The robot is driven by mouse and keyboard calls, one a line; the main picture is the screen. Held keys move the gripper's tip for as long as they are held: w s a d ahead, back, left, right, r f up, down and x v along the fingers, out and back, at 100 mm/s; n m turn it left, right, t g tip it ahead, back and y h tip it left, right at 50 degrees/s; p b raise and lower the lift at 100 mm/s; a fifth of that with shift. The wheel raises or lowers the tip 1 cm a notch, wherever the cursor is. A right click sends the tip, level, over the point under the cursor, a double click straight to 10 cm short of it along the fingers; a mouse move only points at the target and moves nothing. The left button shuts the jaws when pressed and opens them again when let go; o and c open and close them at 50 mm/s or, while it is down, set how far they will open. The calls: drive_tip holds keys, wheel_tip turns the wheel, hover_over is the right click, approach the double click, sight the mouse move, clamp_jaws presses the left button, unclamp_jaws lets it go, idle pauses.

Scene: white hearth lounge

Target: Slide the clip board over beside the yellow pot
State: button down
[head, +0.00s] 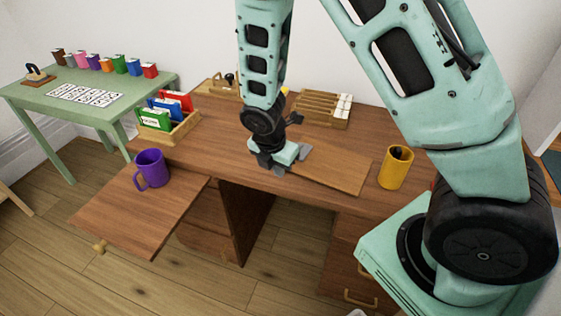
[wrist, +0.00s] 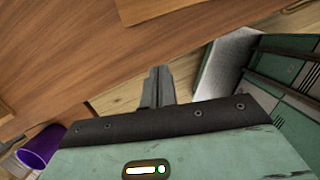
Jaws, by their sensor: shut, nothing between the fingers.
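The clip board (head: 338,173) is a flat brown board lying on the wooden desk (head: 225,140), with a grey clip at its left end. The yellow pot (head: 396,168) stands upright just to the right of the board's right end, with a small gap between them. My gripper (head: 273,168) is low over the desk at the board's left end, near the clip. In the wrist view my gripper's fingers (wrist: 156,88) are together and empty. I cannot tell whether they touch the board. My gripper and wrist hide part of its left end.
A purple mug (head: 152,169) stands on the lowered leaf (head: 135,215) at the left. A wooden rack (head: 180,133) holds coloured books. A compartment tray (head: 322,110) stands behind the board. A green table (head: 100,105) is at far left. The desk's front edge is close to the board.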

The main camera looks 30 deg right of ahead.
sight(294, 169)
drive_tip(key=x, duration=0.5)
drive_tip(key=shift+f, duration=0.25)
drive_tip(key=shift+w+d+r, duration=0.15)
drive_tip(key=shift+w+d, duration=0.1)
drive_tip(key=shift+d, duration=0.35)
drive_tip(key=shift+w+d+r, duration=0.1)
drive_tip(key=shift+w+d, duration=0.2)
drive_tip(key=shift+d, duration=0.35)
drive_tip(key=shift+w+d+p, duration=0.3)
drive_tip(key=shift+d+p, duration=0.05)
drive_tip(key=shift+d, duration=0.2)
drive_tip(key=shift+d, duration=0.1)
drive_tip(key=shift+w+d+p, duration=0.2)
drive_tip(key=shift+w+d, duration=0.05)
drive_tip(key=shift+d, duration=0.25)
drive_tip(key=shift+w+d+p, duration=0.15)
drive_tip(key=shift+w+d, duration=0.1)
drive_tip(key=shift+d, duration=0.3)
drive_tip(key=shift+a, duration=0.15)
